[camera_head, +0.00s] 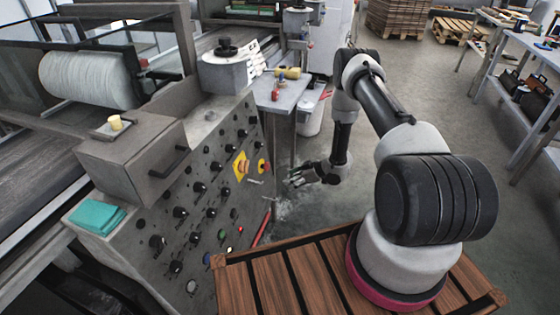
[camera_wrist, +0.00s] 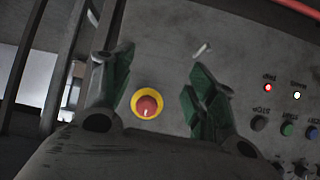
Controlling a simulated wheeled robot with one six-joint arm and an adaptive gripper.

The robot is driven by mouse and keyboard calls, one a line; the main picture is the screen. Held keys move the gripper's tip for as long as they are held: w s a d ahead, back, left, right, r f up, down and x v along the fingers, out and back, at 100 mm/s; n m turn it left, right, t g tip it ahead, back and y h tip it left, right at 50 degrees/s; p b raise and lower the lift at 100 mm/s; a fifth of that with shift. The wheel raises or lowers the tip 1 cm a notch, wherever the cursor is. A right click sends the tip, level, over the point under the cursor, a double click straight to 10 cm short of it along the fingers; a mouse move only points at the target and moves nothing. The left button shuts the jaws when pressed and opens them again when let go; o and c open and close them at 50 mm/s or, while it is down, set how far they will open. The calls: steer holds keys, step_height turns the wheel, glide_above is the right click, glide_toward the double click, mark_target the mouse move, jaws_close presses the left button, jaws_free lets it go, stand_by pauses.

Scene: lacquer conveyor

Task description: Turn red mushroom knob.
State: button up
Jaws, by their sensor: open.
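The red mushroom knob (camera_wrist: 147,106) sits in a round yellow collar on the grey control panel. In the wrist view it lies between the two fingers, nearer the left one, with clear space on both sides. In the head view a red knob on yellow (camera_head: 263,167) shows near the panel's right edge. My gripper (camera_wrist: 161,64) is open and empty, with green pads facing each other. In the head view my gripper (camera_head: 294,180) hangs to the right of the panel, apart from the knob.
A small lever (camera_wrist: 203,49) stands on the panel near the right finger. A red lamp (camera_wrist: 267,87) and several knobs lie further right. Open floor lies right of my arm.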

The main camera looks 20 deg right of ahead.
mark_target(266, 167)
steer(key=w+a+r+n+t+y, duration=0.1)
steer(key=w+a+r+t+y, duration=0.15)
steer(key=r, duration=0.35)
steer(key=x, duration=0.8)
steer(key=shift+a+g, duration=0.25)
steer(key=shift+g, duration=0.1)
steer(key=shift+s, duration=0.1)
steer(key=c, duration=1)
